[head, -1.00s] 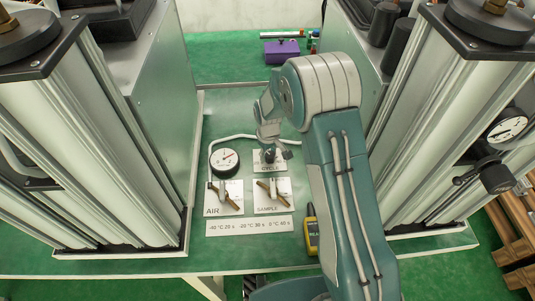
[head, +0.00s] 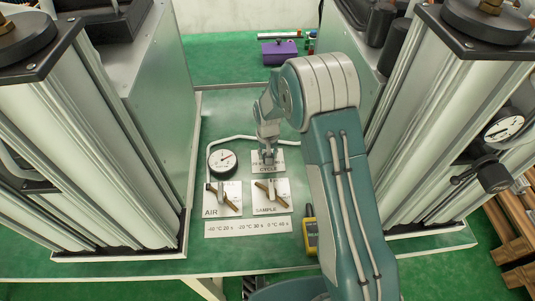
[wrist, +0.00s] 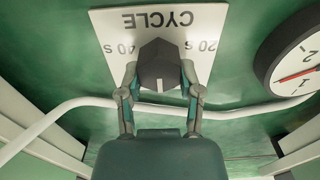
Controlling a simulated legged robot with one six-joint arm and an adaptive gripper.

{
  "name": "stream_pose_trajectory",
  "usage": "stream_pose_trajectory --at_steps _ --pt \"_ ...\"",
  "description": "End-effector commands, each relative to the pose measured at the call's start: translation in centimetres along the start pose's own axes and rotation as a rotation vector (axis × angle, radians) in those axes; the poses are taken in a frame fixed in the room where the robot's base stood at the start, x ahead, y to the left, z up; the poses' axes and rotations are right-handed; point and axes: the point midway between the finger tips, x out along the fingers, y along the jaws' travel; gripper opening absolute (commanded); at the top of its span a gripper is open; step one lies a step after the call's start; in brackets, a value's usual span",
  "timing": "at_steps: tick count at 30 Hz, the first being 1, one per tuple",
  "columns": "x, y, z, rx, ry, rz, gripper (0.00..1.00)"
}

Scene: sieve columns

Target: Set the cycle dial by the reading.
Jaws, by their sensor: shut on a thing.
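The CYCLE plate (head: 279,169) lies on the green bench, with a dark dial knob (wrist: 160,60) in its middle. My gripper (head: 268,160) points down over the plate; in the wrist view its fingers (wrist: 159,78) are shut on the knob from both sides. The wrist view shows the plate upside down, with 40 S left of the knob and 20 S right. A light mark shows on the knob's side nearest my palm. A round gauge (head: 223,160) has a red needle; its exact value is too small to tell. A strip (head: 248,227) reads -40 °C 20 s, -20 °C 30 s, 0 °C 40 s.
The AIR valve plate (head: 213,205) and SAMPLE valve plate (head: 283,203) lie in front of the dial. A yellow meter (head: 311,236) is at the bench's front edge. A pale tube (wrist: 60,112) runs near the dial. Tall columns stand on both sides; another gauge (head: 503,128) is at right.

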Motion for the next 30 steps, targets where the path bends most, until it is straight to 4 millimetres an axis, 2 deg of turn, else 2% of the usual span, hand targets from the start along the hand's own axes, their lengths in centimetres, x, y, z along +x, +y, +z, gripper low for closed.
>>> stream_pose_trajectory --at_steps 13,14,15,16,27,30 --pt "0.35 -0.02 0.34 0.008 -0.01 0.001 0.0" --pt "0.35 -0.02 0.34 0.008 -0.01 0.001 0.56" --pt "0.34 -0.02 0.33 0.008 -0.01 0.001 0.74" --pt "0.33 -0.02 0.3 0.008 -0.009 0.001 0.81" --pt "0.01 0.01 0.15 0.008 -0.003 0.0 0.81" --pt "-0.6 0.0 0.07 0.008 0.0 -0.001 0.81"
